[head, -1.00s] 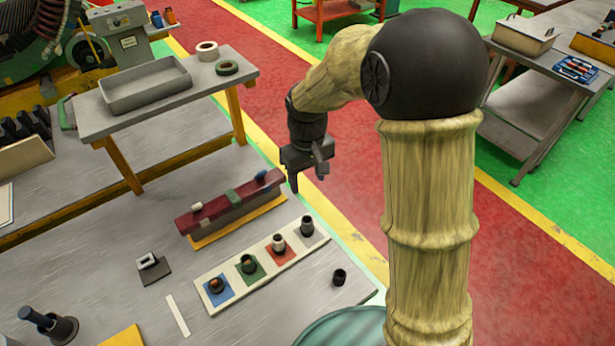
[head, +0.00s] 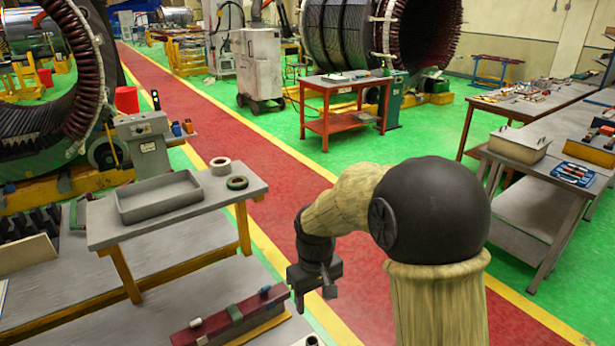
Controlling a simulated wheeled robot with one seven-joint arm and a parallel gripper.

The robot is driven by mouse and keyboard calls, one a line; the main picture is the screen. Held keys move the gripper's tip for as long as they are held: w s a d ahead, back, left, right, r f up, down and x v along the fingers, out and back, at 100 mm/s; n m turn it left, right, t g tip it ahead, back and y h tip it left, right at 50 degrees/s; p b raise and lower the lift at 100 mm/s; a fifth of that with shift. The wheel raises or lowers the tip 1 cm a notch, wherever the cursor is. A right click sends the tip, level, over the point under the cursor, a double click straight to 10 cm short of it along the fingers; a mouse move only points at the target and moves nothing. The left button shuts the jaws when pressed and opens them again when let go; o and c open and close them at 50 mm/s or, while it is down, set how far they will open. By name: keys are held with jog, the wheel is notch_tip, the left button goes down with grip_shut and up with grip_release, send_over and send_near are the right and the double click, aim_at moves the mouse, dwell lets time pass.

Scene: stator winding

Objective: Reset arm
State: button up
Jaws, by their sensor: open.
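My gripper (head: 315,291) hangs at the end of my bent arm, near the middle of the head view. Its jaws are open with nothing between them. It is above and just right of the end of a dark red bar (head: 232,317), apart from it as far as I can tell. The bar carries a white piece, a green band and a small blue piece. The coloured pad strip is almost wholly out of the picture; only one small dark cylinder (head: 311,340) shows at the lower edge.
A grey side table (head: 105,233) at left holds a grey tray (head: 160,198) and two tape rolls (head: 237,183). A red cart (head: 345,105) stands behind on green floor. Workbenches (head: 520,168) line the right. The red walkway (head: 280,165) between is clear.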

jog(key=s+d+m+t, duration=0.2)
jog(key=s+d+m, duration=0.4)
jog(key=s+d, duration=0.6)
jog(key=shift+s+d+t, duration=0.15)
jog(key=shift+d+t, duration=0.15)
jog(key=shift+d, duration=0.35)
